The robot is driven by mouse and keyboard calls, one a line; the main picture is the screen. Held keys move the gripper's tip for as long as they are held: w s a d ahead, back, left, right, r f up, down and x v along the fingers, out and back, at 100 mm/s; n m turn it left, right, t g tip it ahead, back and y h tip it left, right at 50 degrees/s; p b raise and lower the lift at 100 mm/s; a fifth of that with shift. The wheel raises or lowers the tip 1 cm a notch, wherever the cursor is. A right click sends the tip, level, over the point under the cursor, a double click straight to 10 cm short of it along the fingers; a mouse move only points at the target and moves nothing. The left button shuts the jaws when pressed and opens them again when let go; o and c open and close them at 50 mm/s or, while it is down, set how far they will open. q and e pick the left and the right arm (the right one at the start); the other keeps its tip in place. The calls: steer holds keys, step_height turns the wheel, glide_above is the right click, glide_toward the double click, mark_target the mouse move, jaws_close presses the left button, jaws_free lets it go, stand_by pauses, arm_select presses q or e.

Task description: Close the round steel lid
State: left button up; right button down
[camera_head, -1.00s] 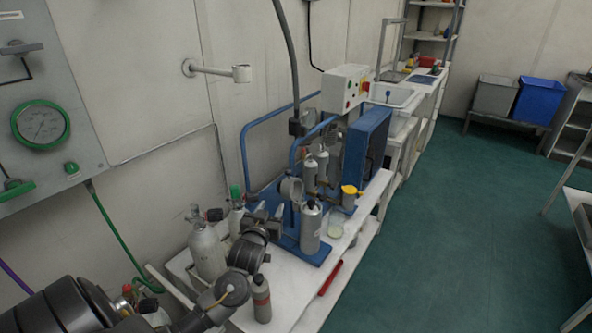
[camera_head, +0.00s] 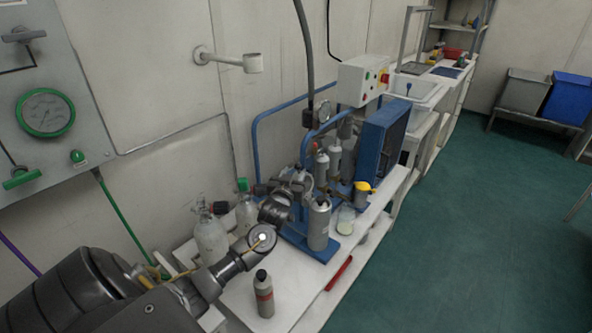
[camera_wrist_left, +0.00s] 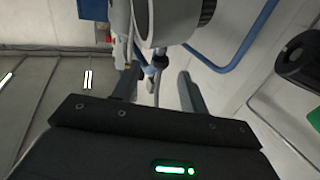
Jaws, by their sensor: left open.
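The round steel lid (camera_head: 303,177) appears as a small grey disc at the compressor, behind the steel canister (camera_head: 319,226). My left gripper (camera_head: 282,188) is right in front of it and hides part of it. I cannot tell whether they touch. In the left wrist view my left gripper (camera_wrist_left: 158,92) has its two fingers apart, with nothing seen held between them. A grey round steel part (camera_wrist_left: 160,22) is just beyond the fingertips. I cannot tell whether it is the lid. My right gripper is not in view.
The blue compressor frame (camera_head: 254,150) rises behind the gripper. Grey bottles (camera_head: 211,238) stand to its left, and a small bottle with a red band (camera_head: 264,294) stands nearer on the white bench (camera_head: 236,297). A yellow-topped part (camera_head: 362,188) is to the right.

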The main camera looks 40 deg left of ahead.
arm_select(q)
steer(key=shift+x, duration=1.4)
steer(key=shift+c, duration=0.2)
jaws_close()
